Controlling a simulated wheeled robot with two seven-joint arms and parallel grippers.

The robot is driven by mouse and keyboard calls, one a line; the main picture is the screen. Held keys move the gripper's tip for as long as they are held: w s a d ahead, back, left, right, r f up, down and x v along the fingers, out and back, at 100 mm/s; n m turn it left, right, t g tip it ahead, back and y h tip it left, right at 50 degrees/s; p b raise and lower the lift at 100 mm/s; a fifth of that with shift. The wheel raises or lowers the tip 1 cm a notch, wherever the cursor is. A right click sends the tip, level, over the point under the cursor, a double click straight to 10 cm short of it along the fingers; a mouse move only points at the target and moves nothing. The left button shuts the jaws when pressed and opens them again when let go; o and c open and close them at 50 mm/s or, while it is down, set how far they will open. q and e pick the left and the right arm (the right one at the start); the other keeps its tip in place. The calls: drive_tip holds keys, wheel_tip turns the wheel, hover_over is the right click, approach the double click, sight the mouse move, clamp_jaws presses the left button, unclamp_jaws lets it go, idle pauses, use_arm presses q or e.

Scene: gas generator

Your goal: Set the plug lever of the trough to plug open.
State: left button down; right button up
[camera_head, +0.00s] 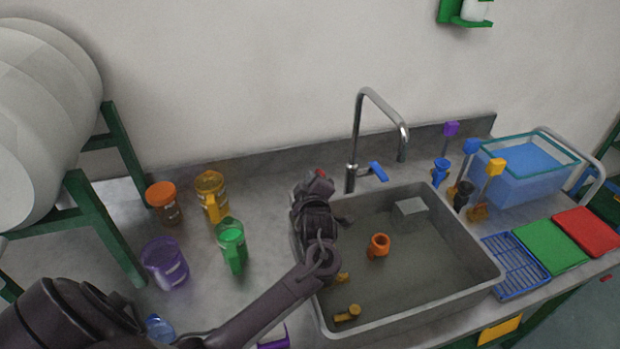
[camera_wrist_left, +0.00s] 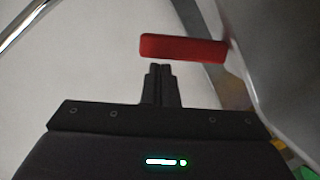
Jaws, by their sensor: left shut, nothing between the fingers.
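The red plug lever (camera_wrist_left: 183,47) is a flat bar in the left wrist view. It lies crosswise just beyond the fingertips of my left gripper (camera_wrist_left: 160,70), with a narrow gap seen in that view. Its right end meets a grey edge. The fingers are together and empty. In the head view, my left gripper (camera_head: 316,208) is over the left rim of the grey trough (camera_head: 417,315), and it hides most of the lever's surroundings. Which small red patch there belongs to the lever I cannot tell. My right gripper is not in view.
A chrome tap (camera_head: 354,140) with a blue handle (camera_head: 378,171) stands behind the trough. An orange mug (camera_head: 379,245) lies inside it. A blue clear tub (camera_head: 522,172) is at right.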

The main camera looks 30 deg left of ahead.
use_arm(q)
drive_tip(key=shift+w+d+f+b, duration=0.15)
drive_tip(key=shift+d+f+b, duration=0.1)
drive_tip(key=shift+b, duration=0.25)
drive_tip(key=shift+w+d+r, duration=0.15)
drive_tip(key=shift+w, duration=0.1)
drive_tip(key=shift+w+d+m, duration=0.2)
drive_tip(key=shift+m, duration=0.2)
drive_tip(key=shift+w+d+f, duration=0.15)
drive_tip(key=shift+w+f, duration=0.05)
drive_tip(key=shift+f, duration=0.05)
drive_tip(key=shift+r, duration=0.1)
